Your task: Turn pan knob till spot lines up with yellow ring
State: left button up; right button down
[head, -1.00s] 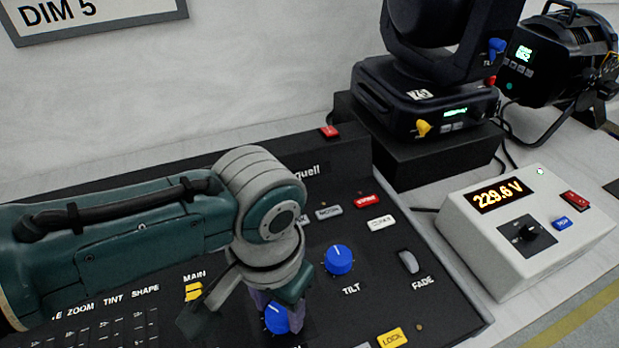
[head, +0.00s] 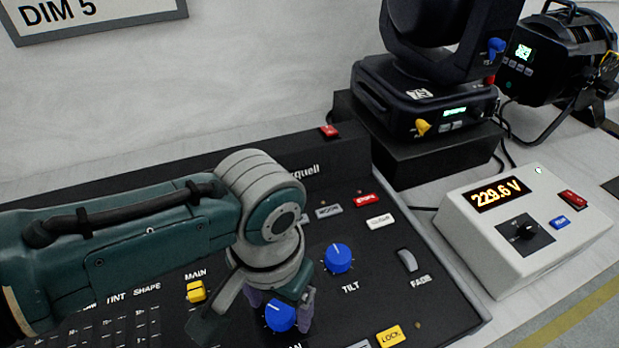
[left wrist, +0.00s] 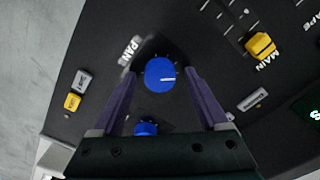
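The blue pan knob (head: 280,317) is on the dark console, with a white pointer line on its top. In the left wrist view the knob (left wrist: 158,75) sits between the purple fingers of my left gripper (left wrist: 159,72). There is a gap on both sides, so the gripper is open around it. In the head view my left gripper (head: 281,308) is over the knob. The moving-head light (head: 425,95) stands on a black box behind the console. No light spot or yellow ring is visible. My right gripper is not in view.
The blue tilt knob (head: 338,258) is close to the right of my left gripper. The fade wheel (head: 407,260), yellow lock button (head: 391,336) and yellow main slider (head: 195,291) are nearby. A white voltage box (head: 524,232) stands right of the console.

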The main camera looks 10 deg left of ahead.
aim_at(279, 311)
pick_arm(q)
notch_tip(279, 311, up, 10)
jog(key=p, duration=0.4)
dwell(0.6)
jog(key=s+d+r+t+h, duration=0.1)
jog(key=s+d+h, duration=0.1)
jog(key=s, duration=0.3)
jog(key=s+a+r+t+y, duration=0.1)
jog(key=s+a+r, duration=0.25)
jog(key=a, duration=0.25)
jog(key=s+a+r+t+y, duration=0.1)
jog(key=s+a+r+t, duration=0.1)
jog(key=s+a+r, duration=0.3)
jog(key=shift+n, duration=0.3)
jog(key=r+p, duration=1.1)
jog(key=p, duration=0.1)
jog(key=r+p, duration=1.2)
jog(key=w+r+p, duration=0.1)
jog(key=r+p, duration=1.1)
jog(key=p, duration=0.1)
jog(key=shift+a+r, duration=0.1)
jog(key=shift+a, duration=0.05)
